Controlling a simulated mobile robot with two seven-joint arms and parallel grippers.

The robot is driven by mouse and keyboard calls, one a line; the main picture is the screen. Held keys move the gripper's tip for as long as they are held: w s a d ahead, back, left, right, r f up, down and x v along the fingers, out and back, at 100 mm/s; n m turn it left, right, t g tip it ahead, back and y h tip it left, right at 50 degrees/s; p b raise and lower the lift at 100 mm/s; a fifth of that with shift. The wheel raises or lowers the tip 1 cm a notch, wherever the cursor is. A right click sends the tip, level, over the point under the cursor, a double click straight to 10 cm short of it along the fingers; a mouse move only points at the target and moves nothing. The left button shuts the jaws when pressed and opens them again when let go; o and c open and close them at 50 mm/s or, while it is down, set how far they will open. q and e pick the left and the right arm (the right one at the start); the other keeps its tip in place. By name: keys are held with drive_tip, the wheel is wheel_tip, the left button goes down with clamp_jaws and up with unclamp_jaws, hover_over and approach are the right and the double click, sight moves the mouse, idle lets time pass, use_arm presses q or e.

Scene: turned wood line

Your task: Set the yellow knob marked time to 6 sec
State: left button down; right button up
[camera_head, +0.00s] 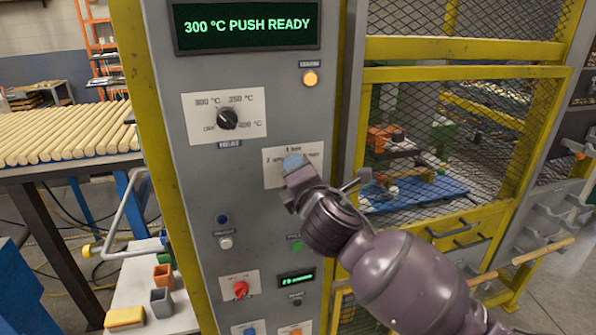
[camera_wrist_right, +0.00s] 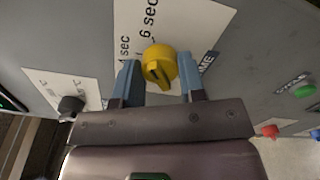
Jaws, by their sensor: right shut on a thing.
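The yellow knob (camera_wrist_right: 159,65) sits on a white plate (camera_wrist_right: 139,30) with a "6 sec" mark above it and another mark, apparently "4 sec", to its left in the right wrist view. A dark mark shows on the knob's lower face; I cannot tell exactly where it points. My right gripper (camera_wrist_right: 163,78) has its blue fingers on either side of the knob, shut on it. In the head view my right gripper (camera_head: 293,164) covers the knob and part of its plate (camera_head: 272,178). My left gripper is not in view.
A black heat knob (camera_head: 228,118) sits up and left on the grey panel, below a display (camera_head: 246,25) reading "300 °C PUSH READY". A yellow mesh guard (camera_head: 470,72) stands at right.

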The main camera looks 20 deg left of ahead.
drive_tip(key=shift+m, duration=0.7)
drive_tip(key=o, duration=0.9)
drive_tip(key=v, duration=1)
drive_tip(key=shift+s+d+b, duration=0.3)
drive_tip(key=shift+b, duration=0.1)
